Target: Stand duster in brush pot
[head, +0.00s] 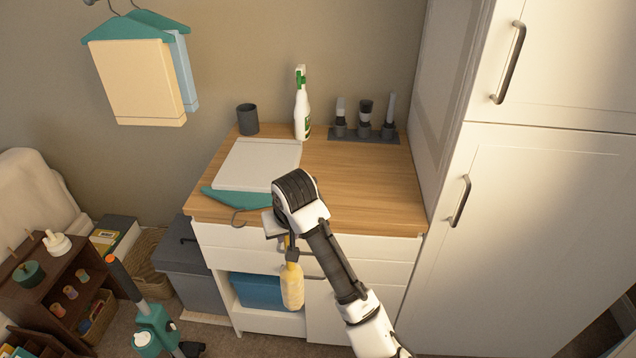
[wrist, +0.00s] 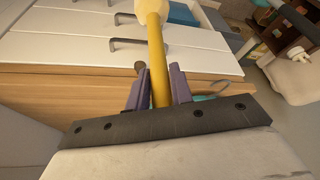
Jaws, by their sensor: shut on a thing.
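The duster is in my gripper (head: 291,248), its pale yellow head (head: 292,287) hanging down in front of the cabinet drawers. In the wrist view the gripper's fingers (wrist: 158,88) are shut on its yellow handle (wrist: 157,55), with the pale head at the top edge. The likely brush pot is a dark grey cup (head: 247,119) standing upright at the back left of the wooden counter, its inside not clear. My gripper is just in front of the counter's front edge, well apart from the cup.
On the counter (head: 350,185) are a white board (head: 256,165), a teal hanger (head: 237,199), a spray bottle (head: 302,108) and a dark rack (head: 381,137) with several brushes. A tall white cupboard (head: 545,210) bounds the right. The counter's right half is mostly bare.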

